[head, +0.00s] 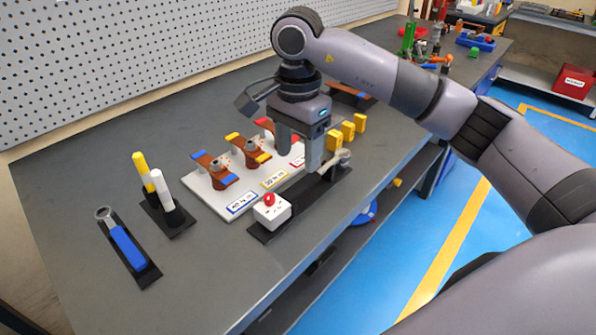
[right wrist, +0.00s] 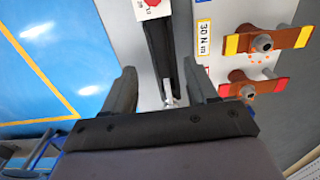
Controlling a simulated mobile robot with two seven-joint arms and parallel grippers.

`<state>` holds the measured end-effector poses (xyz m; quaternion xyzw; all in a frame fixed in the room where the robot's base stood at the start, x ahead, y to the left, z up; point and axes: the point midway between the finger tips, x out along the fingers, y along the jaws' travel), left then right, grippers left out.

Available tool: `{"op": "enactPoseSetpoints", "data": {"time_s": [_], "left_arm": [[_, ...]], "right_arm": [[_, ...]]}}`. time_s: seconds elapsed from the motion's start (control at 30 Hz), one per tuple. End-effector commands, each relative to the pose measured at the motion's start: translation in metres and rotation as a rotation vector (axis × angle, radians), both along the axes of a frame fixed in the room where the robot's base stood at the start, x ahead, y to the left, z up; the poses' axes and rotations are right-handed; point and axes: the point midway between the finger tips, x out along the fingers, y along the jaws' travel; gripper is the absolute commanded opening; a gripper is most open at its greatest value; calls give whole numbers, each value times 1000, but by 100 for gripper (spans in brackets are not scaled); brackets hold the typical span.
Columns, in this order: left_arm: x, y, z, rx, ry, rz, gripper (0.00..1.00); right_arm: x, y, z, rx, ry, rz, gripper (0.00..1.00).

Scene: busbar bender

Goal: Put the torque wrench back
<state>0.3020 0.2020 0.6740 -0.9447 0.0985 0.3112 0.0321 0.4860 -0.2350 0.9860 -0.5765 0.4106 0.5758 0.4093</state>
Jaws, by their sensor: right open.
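My right gripper (head: 299,157) points down, open, over the far end of a long black tray (head: 312,196) at the table's front edge. A grey metal piece (head: 343,157), perhaps the torque wrench's head, shows beside the gripper at that end. In the right wrist view a silver metal piece (right wrist: 168,92) lies between the spread fingers (right wrist: 160,80), apart from both, at the end of the black tray (right wrist: 158,45). I cannot tell whether it is gripped lower down. A blue-handled wrench (head: 127,247) with a ring head lies in another black tray at left. My left gripper is out of view.
A white plate (head: 215,200) carries blue, yellow and red marked busbar joints with torque labels. A white box with a red button (head: 270,209) stands at the tray's near end. A holder with yellow and white markers (head: 160,187) is further left. Yellow blocks (head: 347,131) stand behind the gripper.

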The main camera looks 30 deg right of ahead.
Motion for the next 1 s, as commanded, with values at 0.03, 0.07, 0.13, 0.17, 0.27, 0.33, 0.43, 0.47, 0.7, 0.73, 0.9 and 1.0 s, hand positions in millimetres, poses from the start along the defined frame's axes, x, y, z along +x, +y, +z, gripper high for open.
{"op": "enactPoseSetpoints", "data": {"time_s": [0.03,0.07,0.13,0.17,0.27,0.33,0.43,0.47,0.7,0.73,0.9,1.0], "left_arm": [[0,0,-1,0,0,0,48],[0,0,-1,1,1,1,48],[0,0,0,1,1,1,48],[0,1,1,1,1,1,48],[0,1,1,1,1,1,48],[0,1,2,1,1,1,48],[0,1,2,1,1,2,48],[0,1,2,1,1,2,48],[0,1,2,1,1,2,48],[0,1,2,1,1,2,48],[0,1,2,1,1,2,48],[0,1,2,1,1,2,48]], "right_arm": [[1,0,13,0,-4,-1,58],[1,0,19,1,-4,-1,58],[1,0,31,0,-3,-2,58],[1,0,35,0,-2,-1,58],[1,0,45,0,-1,-1,58],[1,0,49,0,0,-1,58],[0,0,52,1,1,-1,58],[0,0,52,1,1,-1,58],[0,0,52,1,1,-1,58],[0,0,52,1,1,-1,58],[0,0,52,1,1,-1,58],[0,0,52,1,1,-1,58]]}}
